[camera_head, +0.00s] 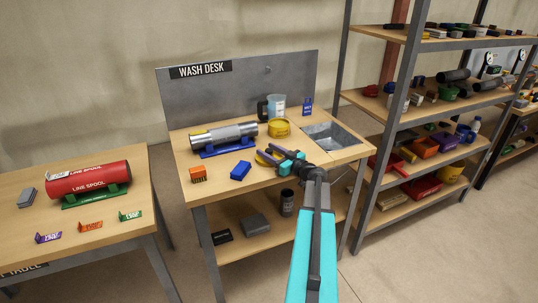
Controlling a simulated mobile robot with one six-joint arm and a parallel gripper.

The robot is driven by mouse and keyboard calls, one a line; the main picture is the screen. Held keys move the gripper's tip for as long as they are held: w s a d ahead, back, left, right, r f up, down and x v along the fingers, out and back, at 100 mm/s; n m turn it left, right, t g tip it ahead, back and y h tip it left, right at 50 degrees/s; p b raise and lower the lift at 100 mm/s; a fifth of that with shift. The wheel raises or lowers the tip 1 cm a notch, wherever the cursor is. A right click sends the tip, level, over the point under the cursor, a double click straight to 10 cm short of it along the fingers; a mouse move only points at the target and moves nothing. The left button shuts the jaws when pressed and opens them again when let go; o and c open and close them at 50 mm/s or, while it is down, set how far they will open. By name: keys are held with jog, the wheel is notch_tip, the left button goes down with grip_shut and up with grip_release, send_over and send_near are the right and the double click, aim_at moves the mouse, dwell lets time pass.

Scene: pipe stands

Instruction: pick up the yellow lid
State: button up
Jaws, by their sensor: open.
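A flat yellow piece that looks like the yellow lid (263,158) lies on the wash desk (222,181), partly hidden behind my gripper. My gripper (273,157) is open, with its teal fingers at the lid's right side. From this view I cannot tell whether the fingers touch the lid or are above it. A round yellow container (279,129) stands just behind, near the sink.
A metal cylinder on a blue stand (224,148) lies left of the lid. A blue block (240,171) and an orange block (198,174) sit near the front edge. A clear jug (275,106) stands behind. The sink (332,136) is at right, with shelves (409,104) beyond.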

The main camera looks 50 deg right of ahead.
dwell(0.5)
grip_shut()
jog(key=shift+r, duration=0.2)
jog(key=shift+r+b, duration=0.7)
jog(key=shift+r, duration=0.4)
jog(key=s+a+r+b, duration=0.1)
jog(key=s+b, duration=0.3)
jog(key=s, duration=1.2)
jog(key=shift+a+r, duration=0.3)
jog(key=shift+r, duration=0.4)
